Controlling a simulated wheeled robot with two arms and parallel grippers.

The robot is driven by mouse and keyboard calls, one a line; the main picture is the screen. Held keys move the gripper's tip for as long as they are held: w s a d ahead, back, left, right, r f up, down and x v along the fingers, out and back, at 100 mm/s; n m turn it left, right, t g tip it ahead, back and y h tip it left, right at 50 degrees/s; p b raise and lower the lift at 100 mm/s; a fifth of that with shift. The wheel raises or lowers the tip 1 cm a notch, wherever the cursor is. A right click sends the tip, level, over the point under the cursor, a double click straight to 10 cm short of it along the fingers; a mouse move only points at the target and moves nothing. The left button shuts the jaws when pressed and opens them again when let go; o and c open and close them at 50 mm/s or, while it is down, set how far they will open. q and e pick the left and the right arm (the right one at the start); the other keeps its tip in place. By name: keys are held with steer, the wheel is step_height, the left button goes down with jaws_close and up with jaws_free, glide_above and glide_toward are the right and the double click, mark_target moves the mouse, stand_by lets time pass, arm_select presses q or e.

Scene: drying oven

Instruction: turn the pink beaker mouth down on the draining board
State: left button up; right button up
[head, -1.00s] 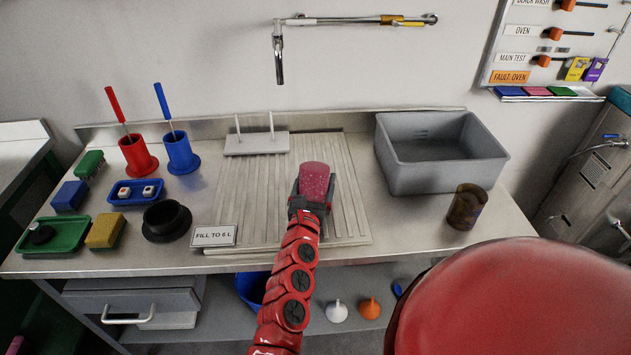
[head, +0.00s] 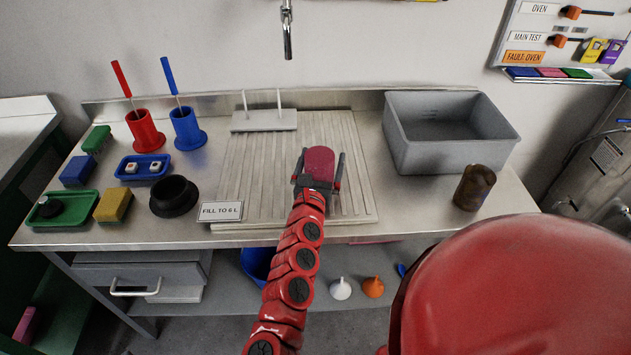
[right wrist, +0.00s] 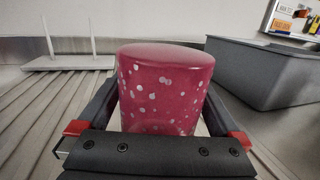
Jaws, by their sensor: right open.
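The pink beaker (head: 320,162) with pale specks stands on the ribbed draining board (head: 260,165), right of its middle. In the right wrist view the beaker (right wrist: 165,85) is upright with its flat closed base on top, so its mouth is down; the rim is hidden behind my gripper. My right gripper (head: 321,172) is open around it, one finger on each side. In the head view gaps show between the fingers and the beaker. My left gripper is not in view.
A grey basin (head: 450,150) stands right of the board, with a brown beaker (head: 474,187) in front of it. A white two-pegged rack (head: 264,121) stands at the back. A "FILL TO 6 L" sign (head: 220,211) and a black round holder (head: 174,196) are at the left.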

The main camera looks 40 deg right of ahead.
steer(key=b+v, duration=0.2)
steer(key=v, duration=1.3)
steer(key=shift+s+a, duration=0.15)
steer(key=shift+a, duration=0.05)
steer(key=shift+s+a, duration=0.5)
steer(key=shift+s, duration=0.05)
